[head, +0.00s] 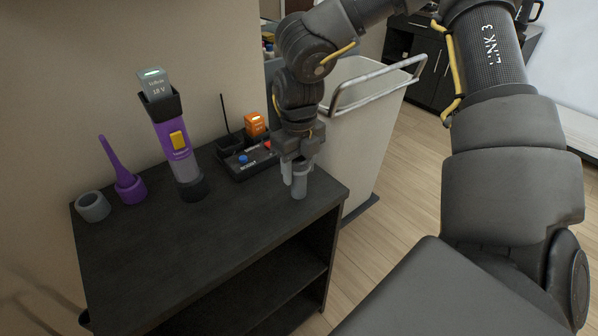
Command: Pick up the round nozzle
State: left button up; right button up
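The round nozzle (92,206) is a short, hollow grey ring. It stands at the far left of the dark table top, near the table's left edge. My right gripper (294,180) points down over the right end of the table, far from the nozzle. Its two grey fingers overlap in this view, so I cannot tell how wide the gap between them is. No held object shows. My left gripper is out of view.
Beside the nozzle stand a purple pointed nozzle (127,182) and an upright purple and grey handheld vacuum (175,140). A black box (247,163) and an orange block (255,125) lie close to my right gripper. The table's (190,235) front is clear.

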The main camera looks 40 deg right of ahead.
jog(key=c, duration=0.5)
jog(key=shift+o, duration=0.2)
jog(key=shift+r, duration=0.1)
notch_tip(320, 180, up, 9)
jog(key=shift+r+b, duration=0.1)
jog(key=shift+b, duration=0.2)
jog(key=shift+r, duration=0.3)
jog(key=shift+c, duration=0.2)
jog(key=shift+s, duration=0.15)
